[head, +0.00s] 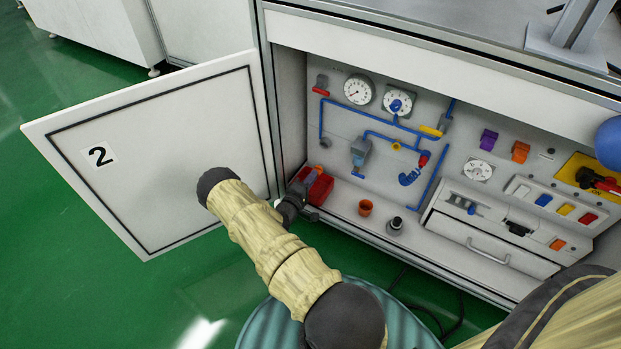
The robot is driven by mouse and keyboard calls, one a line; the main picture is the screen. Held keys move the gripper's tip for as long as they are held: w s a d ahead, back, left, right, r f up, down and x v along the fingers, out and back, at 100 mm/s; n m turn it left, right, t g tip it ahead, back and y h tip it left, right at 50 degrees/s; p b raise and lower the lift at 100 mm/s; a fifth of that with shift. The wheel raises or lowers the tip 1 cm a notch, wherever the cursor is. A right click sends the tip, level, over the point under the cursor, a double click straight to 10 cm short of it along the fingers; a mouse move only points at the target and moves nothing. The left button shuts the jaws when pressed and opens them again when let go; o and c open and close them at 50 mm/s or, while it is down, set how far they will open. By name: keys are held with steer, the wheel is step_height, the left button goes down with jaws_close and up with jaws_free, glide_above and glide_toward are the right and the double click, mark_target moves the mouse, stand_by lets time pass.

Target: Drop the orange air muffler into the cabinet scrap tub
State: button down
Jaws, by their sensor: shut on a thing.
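My gripper (312,177) reaches into the open cabinet at its left end, at the red scrap tub (322,191). It is shut, and a small orange piece, seemingly the orange air muffler (322,169), shows at its fingertips above the tub. The gripper and wrist cover the tub's left part, and most of the held piece is hidden. The tub stands on the cabinet floor against the left wall; its inside is not clearly visible.
An orange cup-shaped piece (365,208) and a dark fitting (396,224) stand on the cabinet floor right of the tub. The open door (165,150), marked 2, is on the left. Blue pipes and gauges (358,89) line the back wall.

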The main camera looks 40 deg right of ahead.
steer(key=shift+d, duration=0.1)
steer(key=c, duration=1.3)
jaws_free()
steer(key=shift+w, duration=0.1)
steer(key=shift+c, duration=0.2)
steer(key=p+v, duration=0.5)
steer(key=v, duration=1.2)
steer(key=shift+a, duration=0.3)
steer(key=shift+f, duration=0.1)
